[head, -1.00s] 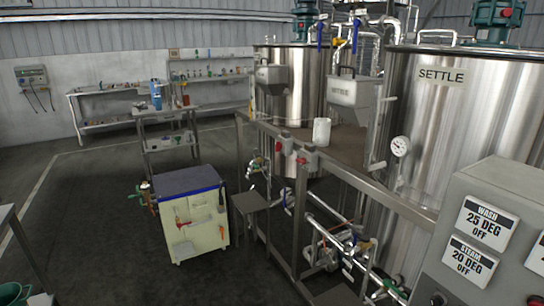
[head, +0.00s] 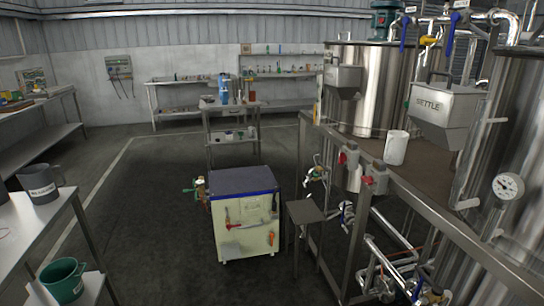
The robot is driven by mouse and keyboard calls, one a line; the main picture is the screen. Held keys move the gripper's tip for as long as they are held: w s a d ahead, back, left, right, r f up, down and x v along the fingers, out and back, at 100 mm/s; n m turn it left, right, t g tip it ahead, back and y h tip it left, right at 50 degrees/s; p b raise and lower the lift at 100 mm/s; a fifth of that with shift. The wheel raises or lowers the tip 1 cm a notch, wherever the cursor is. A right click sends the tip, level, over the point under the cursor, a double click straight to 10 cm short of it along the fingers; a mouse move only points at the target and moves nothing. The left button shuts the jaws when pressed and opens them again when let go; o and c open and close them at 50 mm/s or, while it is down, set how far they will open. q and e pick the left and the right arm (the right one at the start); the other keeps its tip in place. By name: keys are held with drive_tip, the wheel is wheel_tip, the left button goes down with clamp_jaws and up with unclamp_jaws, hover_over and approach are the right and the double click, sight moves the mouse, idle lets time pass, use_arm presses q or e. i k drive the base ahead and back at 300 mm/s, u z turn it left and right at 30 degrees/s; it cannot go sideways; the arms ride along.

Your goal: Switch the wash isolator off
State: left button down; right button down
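No part marked as the wash isolator can be read in the head view. Two small grey boxes with red parts are fixed along the platform's front rail: a farther one (head: 348,154) and a nearer one (head: 374,179). I cannot tell what they are labelled or how their red parts are set. A steel tank (head: 372,90) stands behind the platform, and a hopper marked SETTLE (head: 444,110) hangs at the right. Neither of my grippers is in view.
A cream cabinet with a blue-edged top (head: 246,215) and a small stool (head: 304,212) stand before the platform. A bench with a dark jug (head: 42,184) and a green bucket (head: 63,280) are at the left. The floor between bench and cabinet is clear.

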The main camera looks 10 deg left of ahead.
sight(342, 158)
drive_tip(key=u, duration=0.45)
drive_tip(key=i, duration=1.05)
drive_tip(key=z, duration=0.85)
drive_tip(key=i, duration=0.7)
drive_tip(key=z, duration=0.7)
